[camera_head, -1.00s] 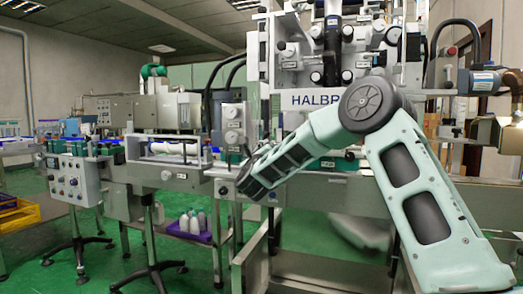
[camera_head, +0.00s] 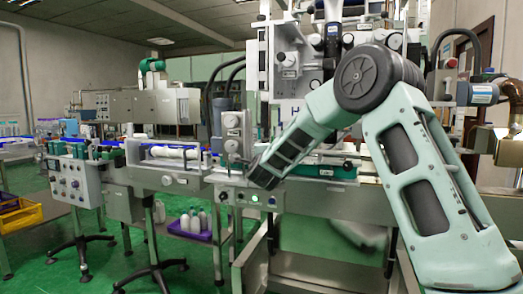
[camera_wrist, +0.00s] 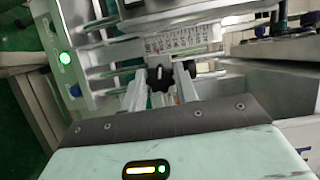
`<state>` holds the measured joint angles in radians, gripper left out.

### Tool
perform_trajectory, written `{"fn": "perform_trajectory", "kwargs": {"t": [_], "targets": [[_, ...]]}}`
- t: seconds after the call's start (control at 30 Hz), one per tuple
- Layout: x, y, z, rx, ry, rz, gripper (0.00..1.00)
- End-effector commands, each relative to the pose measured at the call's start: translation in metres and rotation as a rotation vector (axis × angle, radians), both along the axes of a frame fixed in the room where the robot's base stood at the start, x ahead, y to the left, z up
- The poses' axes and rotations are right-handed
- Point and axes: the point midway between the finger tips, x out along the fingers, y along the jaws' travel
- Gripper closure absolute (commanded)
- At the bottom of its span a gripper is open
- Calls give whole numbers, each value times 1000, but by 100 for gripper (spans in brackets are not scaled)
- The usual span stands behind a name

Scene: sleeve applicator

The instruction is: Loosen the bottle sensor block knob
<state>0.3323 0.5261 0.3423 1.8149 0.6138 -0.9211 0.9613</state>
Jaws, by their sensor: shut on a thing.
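In the wrist view, a small black lobed knob (camera_wrist: 159,79) sits in front of a metal block. My gripper (camera_wrist: 161,73) has one pale finger on each side of it and is shut on the knob. A white plate with scale marks (camera_wrist: 180,40) is just beyond the knob. In the head view, my forearm slants down to the left to the machine's conveyor side, and my wrist hides the knob and fingers.
A lit green button (camera_wrist: 65,58) is on the panel at the left of the wrist view. Metal rods flank the knob. In the head view, the conveyor (camera_head: 175,165) with a white roller runs left, and a purple crate of bottles (camera_head: 190,232) sits below.

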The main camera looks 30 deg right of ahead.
Motion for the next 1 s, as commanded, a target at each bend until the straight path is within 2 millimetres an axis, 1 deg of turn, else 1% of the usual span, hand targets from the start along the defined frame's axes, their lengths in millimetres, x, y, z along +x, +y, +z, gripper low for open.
{"fn": "perform_trajectory", "kwargs": {"t": [0.03, 0.7, 1.0], "targets": [[1, 2, 9, -27, 33, 3, 93], [2, 3, 14, -418, 531, 4, 93], [2, 3, 12, -561, 712, 4, 93]]}}
